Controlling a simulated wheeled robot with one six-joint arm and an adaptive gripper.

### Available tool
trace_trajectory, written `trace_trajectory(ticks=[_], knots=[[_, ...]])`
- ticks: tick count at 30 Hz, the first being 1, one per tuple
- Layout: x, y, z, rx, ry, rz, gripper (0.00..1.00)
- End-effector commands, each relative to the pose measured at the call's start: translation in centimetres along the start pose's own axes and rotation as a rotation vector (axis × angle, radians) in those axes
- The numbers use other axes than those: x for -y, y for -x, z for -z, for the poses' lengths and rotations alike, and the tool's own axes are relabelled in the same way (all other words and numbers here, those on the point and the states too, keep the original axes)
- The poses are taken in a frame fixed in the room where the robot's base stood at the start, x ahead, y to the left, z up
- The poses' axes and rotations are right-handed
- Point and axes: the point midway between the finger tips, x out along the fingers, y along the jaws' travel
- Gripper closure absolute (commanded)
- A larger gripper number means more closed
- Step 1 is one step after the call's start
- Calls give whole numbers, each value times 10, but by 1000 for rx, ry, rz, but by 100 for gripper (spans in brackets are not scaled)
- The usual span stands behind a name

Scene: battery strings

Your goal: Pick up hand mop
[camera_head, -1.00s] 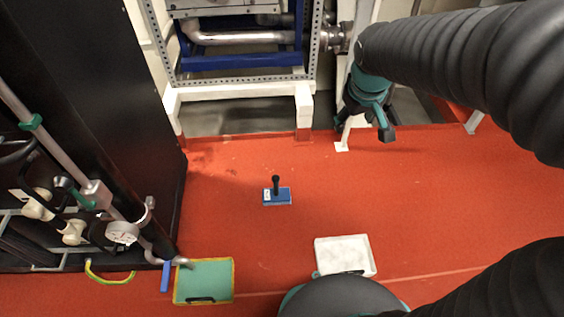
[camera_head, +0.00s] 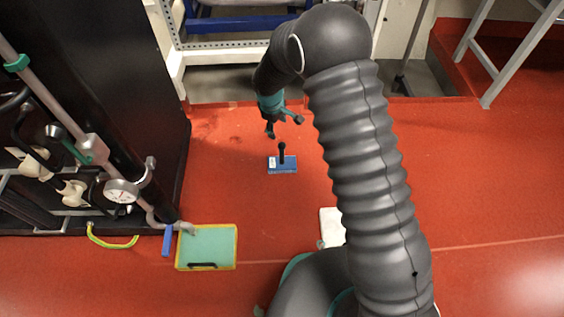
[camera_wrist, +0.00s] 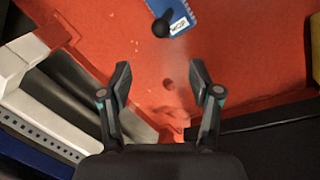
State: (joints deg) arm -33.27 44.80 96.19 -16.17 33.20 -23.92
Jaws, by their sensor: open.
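The hand mop (camera_head: 283,164) is a small blue block with a black upright knob handle, standing on the red floor near the middle of the head view. In the wrist view the hand mop (camera_wrist: 172,16) shows at the top edge, with a white label reading "MOP" and part of it cut off by the frame. My gripper (camera_head: 284,127) is just beyond the mop in the head view, above the floor and apart from it. In the wrist view my gripper (camera_wrist: 163,82) has its two fingers spread, with only red floor between them.
A green tray with a yellow rim (camera_head: 236,250) lies at lower left. A white tray (camera_head: 331,227) is partly hidden behind my arm. A dark cabinet with pipes and a gauge (camera_head: 121,191) stands at left. A white frame (camera_head: 177,75) stands at the back. Floor around the mop is clear.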

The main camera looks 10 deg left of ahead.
Motion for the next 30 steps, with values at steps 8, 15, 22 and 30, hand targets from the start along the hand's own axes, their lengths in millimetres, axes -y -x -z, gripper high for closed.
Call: trace_trajectory(ticks=[8, 15, 22, 30], knots=[[3, -42, 1, 4, 8, 4, 37], [2, -80, 1, 2, 8, 2, 37], [2, -92, 1, 1, 7, 1, 37], [2, -121, -3, 2, 8, 2, 37]])
